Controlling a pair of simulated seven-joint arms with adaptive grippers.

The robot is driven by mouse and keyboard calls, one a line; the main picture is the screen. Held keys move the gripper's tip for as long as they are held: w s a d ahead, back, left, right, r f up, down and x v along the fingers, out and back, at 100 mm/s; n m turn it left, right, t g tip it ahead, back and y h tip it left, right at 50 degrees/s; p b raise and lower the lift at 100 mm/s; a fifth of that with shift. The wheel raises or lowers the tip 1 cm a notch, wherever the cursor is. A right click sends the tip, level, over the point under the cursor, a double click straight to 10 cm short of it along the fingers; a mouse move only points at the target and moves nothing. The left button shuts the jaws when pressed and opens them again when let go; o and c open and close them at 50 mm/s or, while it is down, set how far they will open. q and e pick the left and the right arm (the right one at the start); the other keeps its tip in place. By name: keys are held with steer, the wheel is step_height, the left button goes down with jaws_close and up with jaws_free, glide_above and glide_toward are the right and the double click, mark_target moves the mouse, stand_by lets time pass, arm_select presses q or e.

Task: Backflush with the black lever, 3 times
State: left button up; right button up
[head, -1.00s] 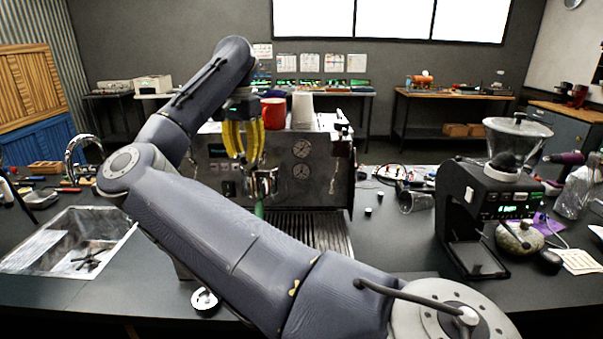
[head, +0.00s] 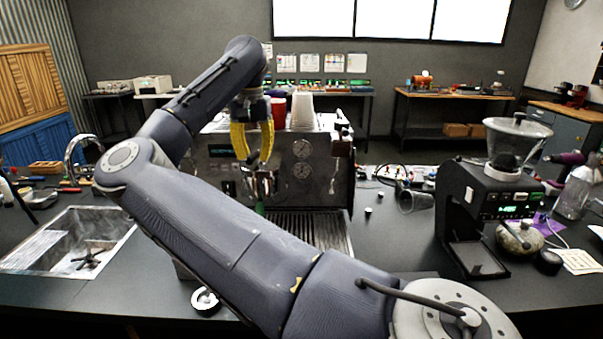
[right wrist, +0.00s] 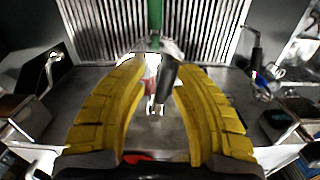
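The espresso machine (head: 322,160) stands on the counter, with its metal group area (head: 260,184) below my right gripper (head: 254,163). The gripper's two curved yellow fingers point down in front of the machine's face, with a gap between them. In the right wrist view, the black lever (right wrist: 168,78) lies between the fingertips, closer to the right-hand finger; I cannot make out contact. A green handle (right wrist: 156,20) points away over the slatted drip tray (right wrist: 108,30). In the head view the lever is not distinct behind the fingers. My left gripper is out of view.
A red cup (head: 278,108) and stacked pale cups (head: 302,110) stand on the machine. A grinder (head: 486,200) is at right, a sink (head: 70,240) at left. A small round metal item (head: 205,300) lies by the front edge. My right arm crosses the foreground.

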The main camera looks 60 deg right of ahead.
steer(key=shift+s+d+n, duration=0.45)
steer(key=shift+s+n, duration=0.3)
steer(key=shift+n, duration=0.45)
steer(key=shift+s+d+n, duration=0.35)
steer(key=shift+n, duration=0.35)
steer(key=shift+s+d+n, duration=0.3)
steer(key=shift+d+n, duration=0.05)
steer(key=shift+n, duration=0.35)
steer(key=o, duration=0.5)
steer(key=shift+r, duration=0.1)
step_height(320, 180, up, 7)
